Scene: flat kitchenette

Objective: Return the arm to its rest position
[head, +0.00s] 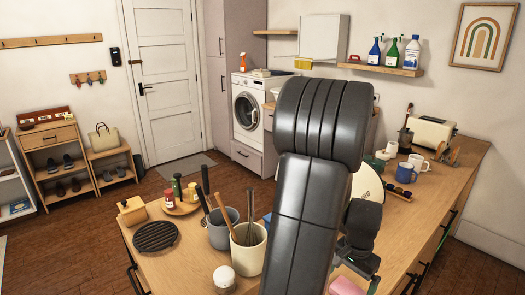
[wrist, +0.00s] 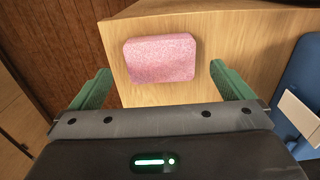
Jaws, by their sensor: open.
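My arm rises through the middle of the head view, large and dark, bent over at the top. My gripper (wrist: 160,68) shows in the wrist view with its two green fingers spread wide and nothing held between them. A pink speckled sponge (wrist: 160,58) lies on the wooden counter (wrist: 205,22) beyond the fingertips, apart from both fingers. The sponge also shows at the bottom edge of the head view (head: 346,287), partly cut off.
Left of my arm stand a utensil crock (head: 251,253), a grey utensil pot (head: 222,232), a white-lidded jar (head: 224,278) and a black trivet (head: 155,236). To the right are a blue mug (head: 377,165), sunglasses (head: 399,191) and a toaster (head: 431,132). Floor lies left of the counter.

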